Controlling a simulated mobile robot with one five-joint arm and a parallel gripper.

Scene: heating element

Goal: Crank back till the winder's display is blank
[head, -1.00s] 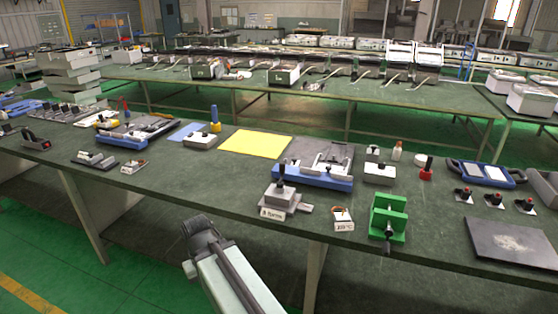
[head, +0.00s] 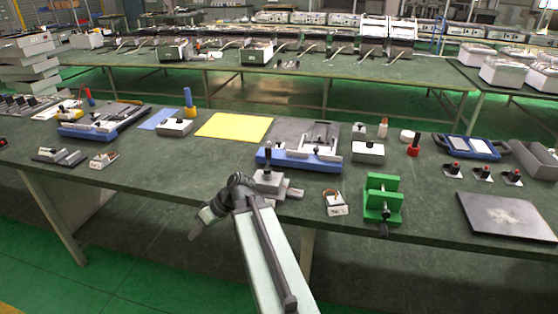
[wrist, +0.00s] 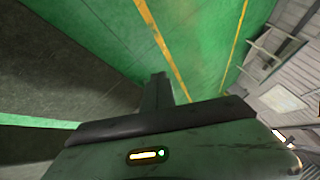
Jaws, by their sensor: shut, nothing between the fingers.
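The winder (head: 270,187) is a grey block with a dark upright knob on top, near the table's front edge in the head view. My arm covers its front, so its display cannot be read now. My gripper (head: 194,236) is shut and empty. It points down and left, in front of the table edge, apart from the winder and to its left. In the wrist view its dark fingers (wrist: 158,92) point over the green floor, and the winder is not seen there.
A small block with a coil and a label (head: 336,204) stands right of the winder. A green vise (head: 382,198) is further right. A blue-based device (head: 300,158) lies just behind the winder.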

